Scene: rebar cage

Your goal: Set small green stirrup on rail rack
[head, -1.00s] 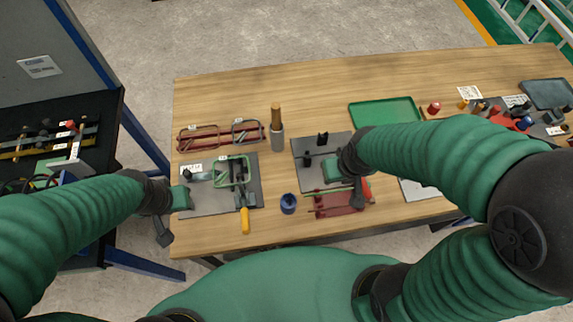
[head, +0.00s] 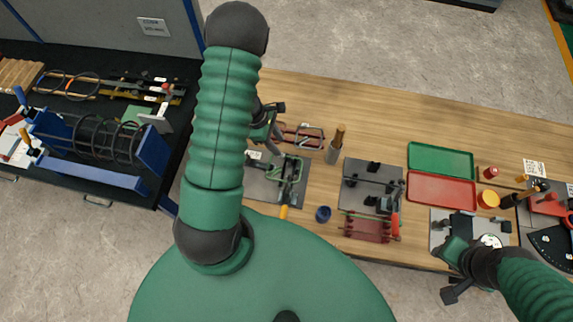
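The rail rack (head: 309,145) is a low dark red frame at the back left of the table, with dark wire loops standing on it. A small green stirrup (head: 291,169) shows as a thin loop on the grey plate in front of the rack. My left gripper (head: 272,132) points down by the rack's left end, behind the plate. Its fingers are small and partly hidden, so I cannot tell whether it holds anything. My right gripper (head: 455,262) is at the table's front right edge, over a grey plate; its opening is unclear.
A yellow-handled tool (head: 284,211), a blue cup (head: 323,214) and a holder with a brown-handled tool (head: 335,151) stand near the rack and plate. Green (head: 440,160) and red (head: 441,190) trays lie to the right. A dark bench (head: 92,190) stands left.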

